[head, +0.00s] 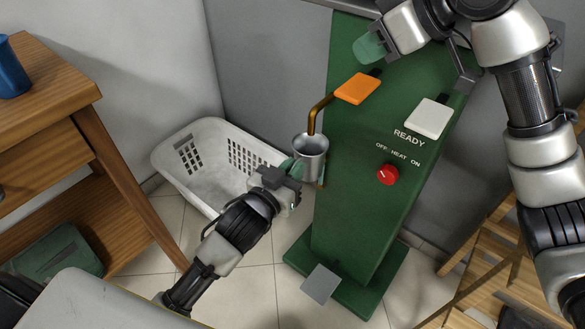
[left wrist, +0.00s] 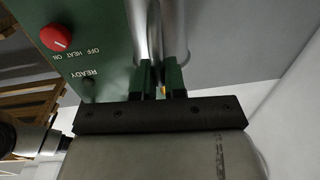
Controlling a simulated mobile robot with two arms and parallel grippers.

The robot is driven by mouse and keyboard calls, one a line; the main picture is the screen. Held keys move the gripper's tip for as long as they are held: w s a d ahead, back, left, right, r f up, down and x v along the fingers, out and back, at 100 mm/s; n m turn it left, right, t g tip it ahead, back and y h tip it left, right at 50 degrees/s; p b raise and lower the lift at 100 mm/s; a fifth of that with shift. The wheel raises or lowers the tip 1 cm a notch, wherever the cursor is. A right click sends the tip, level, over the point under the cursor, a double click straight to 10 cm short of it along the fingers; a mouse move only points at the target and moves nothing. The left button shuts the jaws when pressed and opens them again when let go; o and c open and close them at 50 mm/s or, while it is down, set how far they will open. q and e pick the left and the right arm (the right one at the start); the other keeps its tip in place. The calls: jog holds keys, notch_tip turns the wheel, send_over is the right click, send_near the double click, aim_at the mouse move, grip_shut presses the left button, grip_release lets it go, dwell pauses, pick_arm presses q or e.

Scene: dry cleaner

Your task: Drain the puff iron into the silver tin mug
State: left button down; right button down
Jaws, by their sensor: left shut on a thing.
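The puff iron is a tall green machine (head: 350,215) with a bent brass spout (head: 318,115), an orange paddle (head: 357,88), a white paddle (head: 428,118) and a red knob (head: 388,174). The knob also shows in the left wrist view (left wrist: 56,38). The silver tin mug (head: 310,160) is upright, with the spout's end just over its mouth. My left gripper (head: 293,168) is shut on the mug at its side; the mug's wall (left wrist: 158,28) rises beyond the fingers in the left wrist view. My right gripper (head: 368,48) is above the orange paddle, apart from it; its finger gap is unclear.
A white laundry basket (head: 205,165) stands on the tiles behind my left gripper. A wooden table (head: 60,90) with a blue cup (head: 10,70) is at the left. Wooden slatted furniture (head: 490,260) stands at the right. A grey pedal (head: 321,284) is at the machine's foot.

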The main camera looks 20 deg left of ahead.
aim_at(359, 86)
jog(key=shift+f, duration=1.2)
jog(key=shift+f, duration=0.2)
dwell(1.0)
jog(key=shift+f, duration=1.6)
jog(key=shift+r, duration=0.1)
dwell(3.1)
jog(key=shift+r, duration=3.5)
